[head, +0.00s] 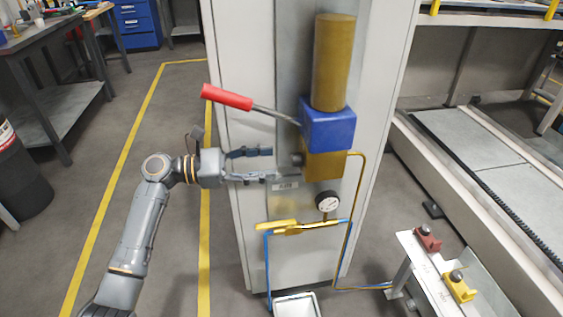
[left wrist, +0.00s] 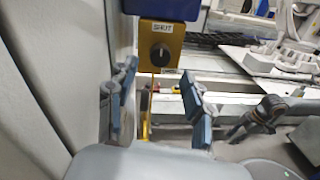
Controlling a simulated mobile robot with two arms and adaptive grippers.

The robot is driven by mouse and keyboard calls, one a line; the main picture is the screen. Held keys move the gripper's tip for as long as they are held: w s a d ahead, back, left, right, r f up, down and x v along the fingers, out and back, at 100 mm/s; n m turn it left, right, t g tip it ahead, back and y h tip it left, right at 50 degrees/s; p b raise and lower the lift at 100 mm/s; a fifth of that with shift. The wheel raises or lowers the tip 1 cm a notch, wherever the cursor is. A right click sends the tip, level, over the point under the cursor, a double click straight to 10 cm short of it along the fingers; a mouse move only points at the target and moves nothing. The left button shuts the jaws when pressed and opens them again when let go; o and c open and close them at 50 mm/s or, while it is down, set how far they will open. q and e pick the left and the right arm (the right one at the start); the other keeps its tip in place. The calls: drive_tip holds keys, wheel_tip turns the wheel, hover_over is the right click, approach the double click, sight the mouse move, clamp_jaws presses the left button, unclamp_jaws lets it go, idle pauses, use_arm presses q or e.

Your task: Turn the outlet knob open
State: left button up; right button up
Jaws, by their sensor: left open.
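The outlet knob (left wrist: 160,53) is a round dark knob on the front of a brass block (left wrist: 160,42), under a label reading SHUT. In the head view the knob (head: 297,158) shows at the left side of the brass block (head: 325,164), below the blue pump body (head: 328,124). My left gripper (head: 272,165) is open and empty, its fingers pointing at the knob. In the left wrist view the fingers (left wrist: 158,80) stand apart on either side below the knob, and no contact shows. A small part of what looks like my right arm and gripper (left wrist: 262,112) shows at the right; its fingers are unclear.
A red-handled lever (head: 228,97) slants out above my left gripper. A pressure gauge (head: 327,202), a yellow lever (head: 277,224) and thin pipes lie below. The grey cabinet (head: 239,50) stands close behind. A tray (head: 296,305) sits at its foot. Floor at the left is open.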

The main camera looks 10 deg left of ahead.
sight(296, 160)
use_arm(q)
drive_tip(key=shift+x, duration=2.15)
drive_tip(key=shift+c, duration=0.4)
clamp_jaws()
